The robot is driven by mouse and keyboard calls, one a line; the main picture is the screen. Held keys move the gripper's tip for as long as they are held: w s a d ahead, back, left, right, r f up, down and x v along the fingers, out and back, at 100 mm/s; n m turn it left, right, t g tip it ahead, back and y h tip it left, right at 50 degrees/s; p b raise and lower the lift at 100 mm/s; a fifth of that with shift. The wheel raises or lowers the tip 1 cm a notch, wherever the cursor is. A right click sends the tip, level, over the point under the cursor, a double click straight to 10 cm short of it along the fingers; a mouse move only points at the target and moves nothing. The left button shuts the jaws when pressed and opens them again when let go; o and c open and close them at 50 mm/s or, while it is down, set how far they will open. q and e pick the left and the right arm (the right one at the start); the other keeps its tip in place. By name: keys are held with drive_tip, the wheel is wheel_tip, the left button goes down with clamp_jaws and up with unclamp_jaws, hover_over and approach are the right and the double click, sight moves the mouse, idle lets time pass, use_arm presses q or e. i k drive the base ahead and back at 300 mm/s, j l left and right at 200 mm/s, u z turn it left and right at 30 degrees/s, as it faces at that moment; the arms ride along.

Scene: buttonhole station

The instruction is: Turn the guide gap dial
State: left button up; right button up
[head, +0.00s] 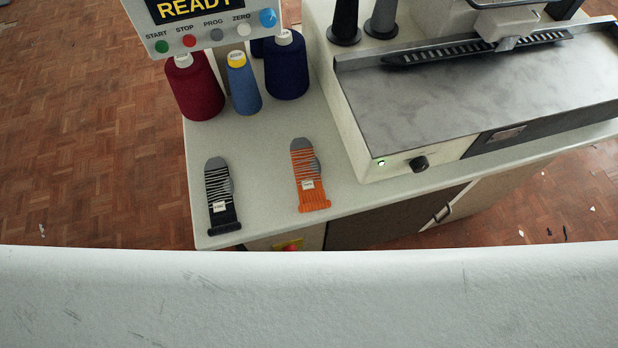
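A small black knob (420,163) sits on the front face of the pale machine (360,140), right of a small green light. A round blue knob (268,18) is on the right end of the control panel (205,35). No label that reads guide gap is legible, so I cannot tell which knob is that dial. Neither of my grippers is in view.
A maroon cone (193,88) and blue cones (287,70) stand behind two striped knitted pieces, black (219,195) and orange (308,172), on the table (265,150). A white scratched surface, unclear what, fills the bottom. The tabletop before the machine is clear.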

sight(420, 164)
drive_tip(key=k+z, duration=0.1)
drive_tip(key=z, duration=0.9)
